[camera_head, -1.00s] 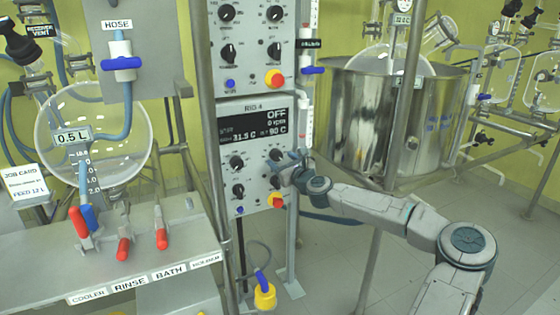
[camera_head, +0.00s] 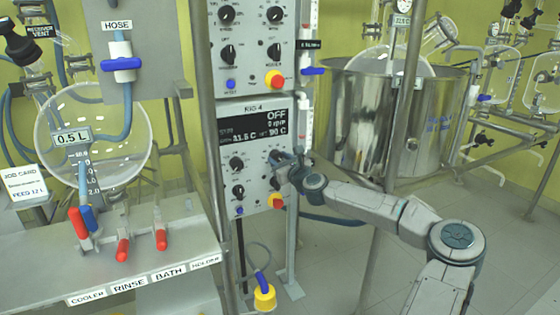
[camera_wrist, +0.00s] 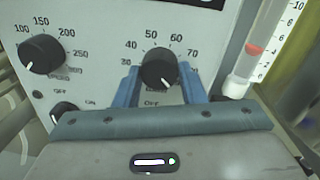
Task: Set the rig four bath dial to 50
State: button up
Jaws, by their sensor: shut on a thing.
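The rig four panel (camera_head: 256,203) stands at the centre of the head view. Its dark display (camera_head: 245,128) reads OFF, 0 rpm, about 31.5 C and a set value of 90 C. The black bath dial (camera_wrist: 158,66) shows in the wrist view, with 40, 50, 60 and 70 printed around its top and OFF below. My gripper (camera_wrist: 160,88) is shut on this dial, one blue finger on each side. It also shows at the panel's right side in the head view (camera_head: 279,164).
A black speed dial (camera_wrist: 41,53) is left of the bath dial, and a smaller knob (camera_wrist: 63,111) is below it. A yellow-and-red stop button (camera_head: 276,201) is close under my gripper. A metal vessel (camera_head: 350,120) and upright posts stand to the right.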

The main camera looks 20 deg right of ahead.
jog(key=n+b, duration=0.2)
jog(key=n, duration=0.2)
jog(key=shift+n, duration=0.4)
jog(key=n+b, duration=0.2)
jog(key=n, duration=0.1)
jog(key=n+b, duration=0.1)
jog(key=n, duration=0.3)
jog(key=shift+h+b, duration=0.3)
jog(key=shift+b, duration=0.05)
jog(key=n+b, duration=0.2)
jog(key=n, duration=0.2)
jog(key=shift+g, duration=0.3)
jog(key=n+b, duration=0.1)
jog(key=n, duration=0.2)
jog(key=shift+r+n+h+b, duration=0.1)
jog(key=shift+n+h+b, duration=0.2)
jog(key=shift+n+b, duration=0.1)
jog(key=n+b, duration=0.1)
jog(key=n, duration=0.8)
jog(key=shift+a+r+n+h+b, duration=0.1)
jog(key=shift+n+h+b, duration=0.2)
jog(key=shift+h+b, duration=0.1)
